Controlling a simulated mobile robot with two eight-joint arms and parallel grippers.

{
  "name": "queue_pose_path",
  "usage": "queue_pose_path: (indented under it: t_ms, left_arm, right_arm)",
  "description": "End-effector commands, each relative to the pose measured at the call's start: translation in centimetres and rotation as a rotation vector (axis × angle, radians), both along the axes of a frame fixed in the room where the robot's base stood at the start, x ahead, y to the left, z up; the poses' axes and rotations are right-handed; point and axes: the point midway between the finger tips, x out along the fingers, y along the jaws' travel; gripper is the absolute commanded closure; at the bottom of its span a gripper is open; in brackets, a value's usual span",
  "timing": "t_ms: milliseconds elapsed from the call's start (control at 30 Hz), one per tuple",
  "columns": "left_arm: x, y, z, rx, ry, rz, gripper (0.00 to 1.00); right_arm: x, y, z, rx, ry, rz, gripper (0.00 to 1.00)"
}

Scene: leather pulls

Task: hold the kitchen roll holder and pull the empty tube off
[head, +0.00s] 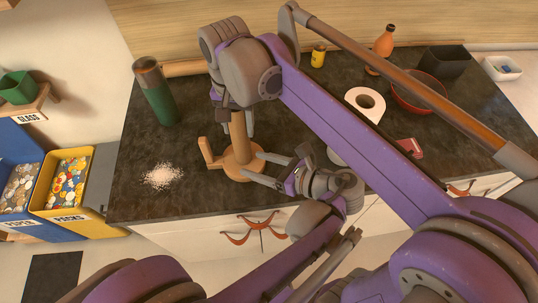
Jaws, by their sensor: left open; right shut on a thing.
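The wooden kitchen roll holder stands upright on the dark counter, with a round base (243,166) and a short side arm (207,152). The tan empty tube (239,138) stands upright around its post; the post itself is hidden. My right gripper (236,115) reaches down from above and is shut on the tube's upper part, hiding the top. My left gripper (252,167) is open low at the right of the holder, its fingers pointing left at the base. I cannot tell whether the fingers touch the base.
A green bottle (158,100) and a pile of pale crumbs (163,176) are to the left. A white roll (365,104), a red bowl (418,92), an orange bottle (383,43) and a yellow jar (318,56) are to the right. The counter's front edge is close below the holder.

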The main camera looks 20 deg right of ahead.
Motion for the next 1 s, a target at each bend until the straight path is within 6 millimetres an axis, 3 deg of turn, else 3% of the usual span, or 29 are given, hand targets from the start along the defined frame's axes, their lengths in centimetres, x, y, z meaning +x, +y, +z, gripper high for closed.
queue_pose_path:
  t_ms: [200, 467, 1000]
  left_arm:
    - [-0.2, -1.9, 1.7, 0.043, -0.288, -0.100, 0.32]
    - [0.1, -2.2, 2.6, 0.057, -0.390, -0.134, 0.32]
    - [8.3, 1.9, 2.6, 0.056, -0.388, -0.132, 0.32]
  right_arm:
    - [0.0, 0.0, 0.0, 0.000, 0.000, 0.000, 0.96]
    - [0.0, 0.0, 0.0, 0.000, 0.000, 0.000, 0.96]
    - [0.0, 0.0, 0.0, 0.000, 0.000, 0.000, 0.96]
